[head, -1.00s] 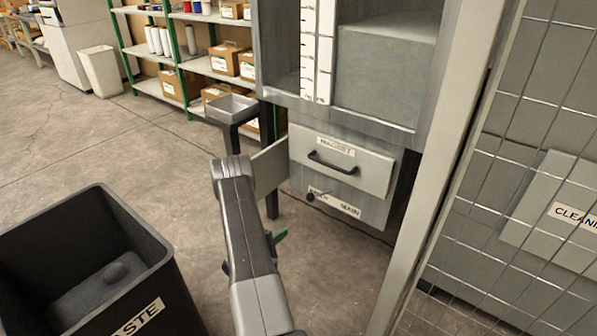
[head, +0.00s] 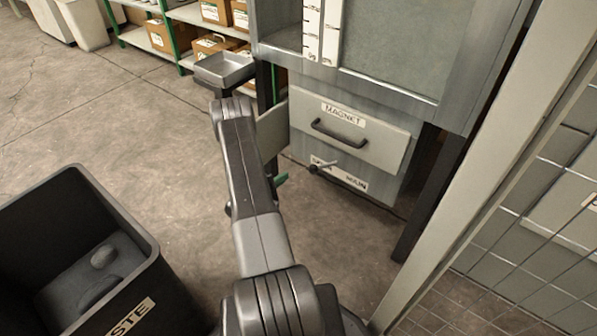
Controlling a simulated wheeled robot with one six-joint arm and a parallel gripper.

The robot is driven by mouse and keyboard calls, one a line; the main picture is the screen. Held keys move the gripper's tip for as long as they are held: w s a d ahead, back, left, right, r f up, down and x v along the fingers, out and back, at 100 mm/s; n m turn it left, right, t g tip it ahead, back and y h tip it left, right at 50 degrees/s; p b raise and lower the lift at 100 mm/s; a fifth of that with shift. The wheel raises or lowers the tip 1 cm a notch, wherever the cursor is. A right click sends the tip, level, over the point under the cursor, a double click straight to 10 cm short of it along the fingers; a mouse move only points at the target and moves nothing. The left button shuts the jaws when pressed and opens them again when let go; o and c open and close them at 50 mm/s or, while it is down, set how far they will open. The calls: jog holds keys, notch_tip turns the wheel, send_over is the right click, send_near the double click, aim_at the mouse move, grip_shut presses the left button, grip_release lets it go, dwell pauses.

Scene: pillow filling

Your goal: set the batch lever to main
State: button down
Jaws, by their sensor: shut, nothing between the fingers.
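The batch lever (head: 323,167) is on the lower front of the grey cabinet, under the magnet drawer. Its dark knob is at the left end, over a left label that I cannot read fully; its pale stem runs right. The MAIN label (head: 357,184) is to its right. My gripper (head: 281,180) is mostly hidden behind my arm; only a small green tip shows, left of the lever and apart from it in the picture. It is shut and empty. Its depth relative to the lever is unclear.
The MAGNET drawer (head: 350,131) with a dark handle is above the lever. A pale panel (head: 272,132) juts from the cabinet's left side. A metal tray (head: 224,68) stands behind. A black waste bin (head: 150,262) is at lower left; a post (head: 480,190) and mesh fence stand right.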

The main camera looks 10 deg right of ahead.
aim_at(324, 166)
jog(key=b+x, duration=0.2)
jog(key=x, duration=0.8)
jog(key=shift+s+d+r+b, duration=0.1)
jog(key=shift+s+d+r, duration=0.15)
jog(key=shift+s, duration=0.4)
jog(key=shift+s+d+r+b, duration=0.1)
jog(key=shift+s+d+r, duration=0.1)
jog(key=shift+s, duration=0.4)
jog(key=shift+s+d+r+b, duration=0.1)
jog(key=shift+s+d+r, duration=0.15)
jog(key=shift+s, duration=0.4)
